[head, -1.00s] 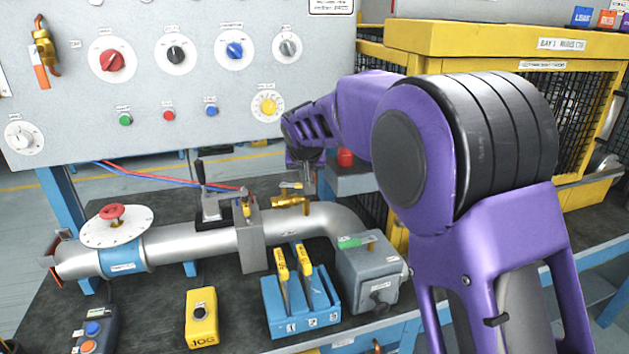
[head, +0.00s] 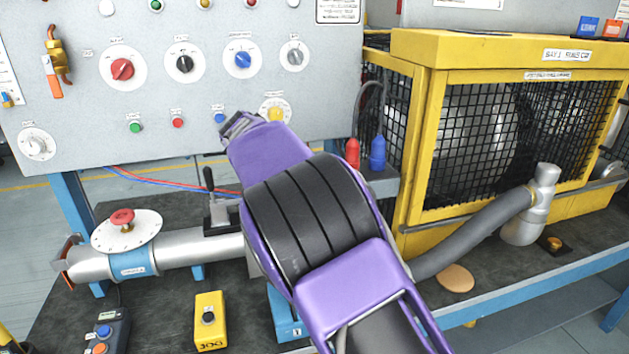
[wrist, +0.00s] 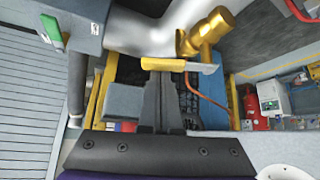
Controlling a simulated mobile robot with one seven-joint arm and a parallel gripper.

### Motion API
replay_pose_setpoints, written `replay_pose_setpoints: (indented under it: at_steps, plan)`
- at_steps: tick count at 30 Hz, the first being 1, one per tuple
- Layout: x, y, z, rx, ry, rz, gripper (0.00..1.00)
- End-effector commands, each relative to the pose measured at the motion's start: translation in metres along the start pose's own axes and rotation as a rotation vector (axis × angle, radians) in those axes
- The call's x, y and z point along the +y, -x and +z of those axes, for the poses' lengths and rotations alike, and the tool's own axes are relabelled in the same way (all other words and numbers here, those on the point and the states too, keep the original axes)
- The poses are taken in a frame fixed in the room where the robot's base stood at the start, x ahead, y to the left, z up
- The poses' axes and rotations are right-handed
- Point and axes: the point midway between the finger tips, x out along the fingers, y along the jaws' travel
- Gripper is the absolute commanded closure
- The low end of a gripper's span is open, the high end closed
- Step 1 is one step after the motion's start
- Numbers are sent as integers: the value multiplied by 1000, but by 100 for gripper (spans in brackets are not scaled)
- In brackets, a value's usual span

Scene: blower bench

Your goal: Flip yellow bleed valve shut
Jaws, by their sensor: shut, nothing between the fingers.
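In the wrist view, the yellow bleed valve's lever (wrist: 163,64) lies crosswise in the picture, yellow at its left part and silver at its right end. The brass valve body (wrist: 207,34) is just above and right of it, by the grey pipe (wrist: 145,32). My gripper (wrist: 160,76) is shut and empty, its fingertips right at the yellow part of the lever. I cannot tell whether they touch it.
A grey box with a green switch (wrist: 51,28) is at upper left in the wrist view. In the head view, the control panel (head: 70,110) stands behind the pipe, and the yellow mesh cage (head: 415,150) is at right. A yellow pendant box (head: 209,322) sits in front.

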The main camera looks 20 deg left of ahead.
Motion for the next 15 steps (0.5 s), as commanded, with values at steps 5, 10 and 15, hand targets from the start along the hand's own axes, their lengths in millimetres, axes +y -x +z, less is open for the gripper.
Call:
replay_pose_setpoints:
  at_steps: [5, 10, 15]
  plan:
    - [-1, 9, 5, -1, -117, 97, 100]
    - [0, 5, 8, -3, -123, 99, 100]
    - [-1, 6, 7, -3, -122, 98, 100]
